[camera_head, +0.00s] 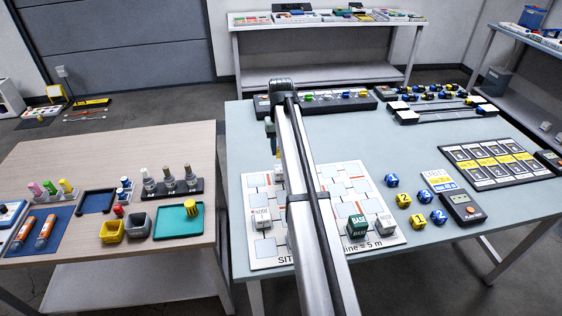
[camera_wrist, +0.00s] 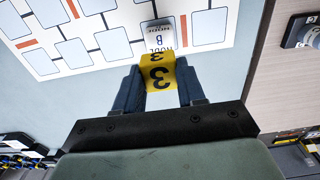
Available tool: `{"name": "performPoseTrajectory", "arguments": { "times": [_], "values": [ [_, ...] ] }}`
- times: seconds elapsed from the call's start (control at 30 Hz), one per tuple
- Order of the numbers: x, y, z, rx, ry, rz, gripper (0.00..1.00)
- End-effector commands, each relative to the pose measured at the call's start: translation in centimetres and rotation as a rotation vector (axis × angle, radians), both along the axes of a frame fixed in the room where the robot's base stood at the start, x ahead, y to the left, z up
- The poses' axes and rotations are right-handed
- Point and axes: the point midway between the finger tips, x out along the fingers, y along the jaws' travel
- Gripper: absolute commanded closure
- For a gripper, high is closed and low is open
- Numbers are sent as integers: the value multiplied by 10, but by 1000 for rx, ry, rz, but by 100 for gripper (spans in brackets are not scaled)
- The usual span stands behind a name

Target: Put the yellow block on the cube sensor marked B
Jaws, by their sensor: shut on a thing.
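My gripper (camera_wrist: 161,90) is shut on a yellow block (camera_wrist: 160,76) marked 3, with one dark finger on each side. The white cube sensor marked B (camera_wrist: 159,34) is just beyond the block in the wrist view, at the edge of the white site board (camera_wrist: 75,57). The block overlaps part of it in the picture; I cannot tell if they touch. In the head view my gripper is mostly hidden behind my arm, over the far left of the board (camera_head: 262,258). A sliver of the yellow block (camera_head: 277,154) shows there. Cube B is not clearly visible in that view.
Other white node cubes (camera_head: 261,218) (camera_head: 386,223) and a green base block (camera_head: 357,227) stand on the board. Several blue (camera_head: 392,180) and yellow (camera_head: 418,221) numbered blocks lie to its right. A black rack (camera_head: 340,101) lines the back edge. The tabletop behind the board is clear.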

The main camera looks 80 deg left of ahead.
Motion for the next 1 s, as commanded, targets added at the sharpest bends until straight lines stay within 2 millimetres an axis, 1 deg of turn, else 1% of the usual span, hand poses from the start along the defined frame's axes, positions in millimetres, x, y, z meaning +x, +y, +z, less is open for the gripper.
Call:
{"name": "performPoseTrajectory", "arguments": {
  "times": [0.03, 0.1, 0.27, 0.5, 0.57, 0.93, 0.97, 1.0],
  "values": [
    [0, -1, -9, -1, 0, 0, 90],
    [0, 0, -16, 0, 0, 1, 90],
    [0, 0, -27, 0, 0, 1, 90],
    [0, 0, -55, 0, 0, 1, 90],
    [0, 0, -58, 0, 0, 1, 90],
    [0, 0, -61, 0, 0, 1, 90],
    [0, 0, -61, 0, 0, 1, 60],
    [0, 0, -61, 1, 0, 1, 56]
  ]
}}
